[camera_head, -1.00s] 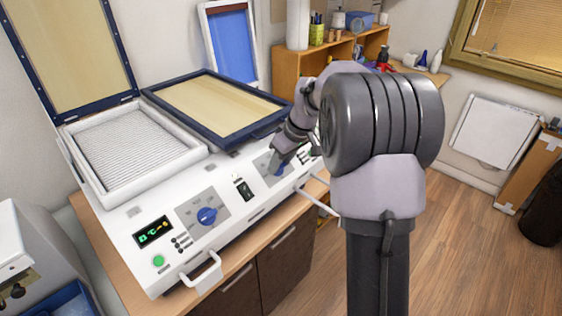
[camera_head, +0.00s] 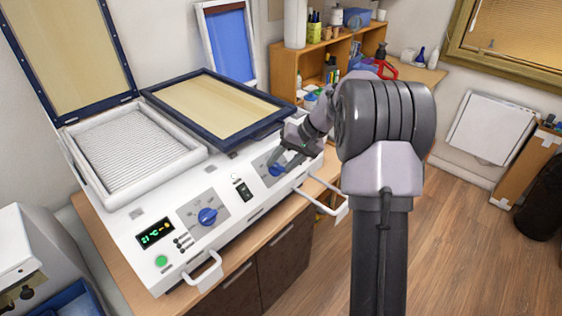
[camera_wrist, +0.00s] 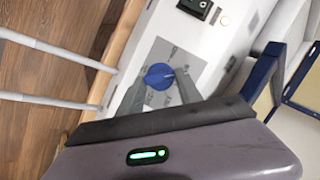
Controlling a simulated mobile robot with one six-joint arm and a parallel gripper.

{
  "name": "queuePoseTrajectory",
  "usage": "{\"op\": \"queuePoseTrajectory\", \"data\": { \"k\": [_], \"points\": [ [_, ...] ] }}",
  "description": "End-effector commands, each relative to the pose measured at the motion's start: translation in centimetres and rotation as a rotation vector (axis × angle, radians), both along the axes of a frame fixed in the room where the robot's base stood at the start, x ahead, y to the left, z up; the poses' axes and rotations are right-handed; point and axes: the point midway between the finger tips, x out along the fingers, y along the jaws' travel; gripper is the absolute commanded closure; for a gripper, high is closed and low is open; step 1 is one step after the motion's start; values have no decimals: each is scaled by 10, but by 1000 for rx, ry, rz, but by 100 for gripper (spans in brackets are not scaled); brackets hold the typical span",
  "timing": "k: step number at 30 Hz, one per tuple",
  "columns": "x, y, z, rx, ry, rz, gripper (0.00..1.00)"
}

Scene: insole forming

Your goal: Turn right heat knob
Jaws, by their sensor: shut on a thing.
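The right heat knob (camera_head: 276,169) is a blue dial on a grey square plate at the right end of the white machine's sloping front. My gripper (camera_head: 281,163) is at this knob, with the wrist above and to its right. In the wrist view the blue knob (camera_wrist: 158,77) sits between the two grey fingertips of my gripper (camera_wrist: 160,80), which are shut on it from both sides. The fingers partly cover the dial markings, so the knob's exact setting cannot be read. The left heat knob (camera_head: 207,216) stands free on its own plate.
A black switch (camera_head: 243,192) lies between the two dials. White handles (camera_head: 325,203) stick out of the machine's front near my arm. The framed lid (camera_head: 215,105) lies flat behind the right dial. Open floor (camera_head: 455,250) is at the right.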

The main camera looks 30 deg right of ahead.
Motion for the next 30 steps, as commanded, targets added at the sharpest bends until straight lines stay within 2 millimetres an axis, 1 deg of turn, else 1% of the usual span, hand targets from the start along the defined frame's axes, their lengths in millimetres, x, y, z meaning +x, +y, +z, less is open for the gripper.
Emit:
{"op": "queuePoseTrajectory", "data": {
  "k": [30],
  "points": [
    [-6, -5, -8, 603, 217, -717, 99]
  ]
}}
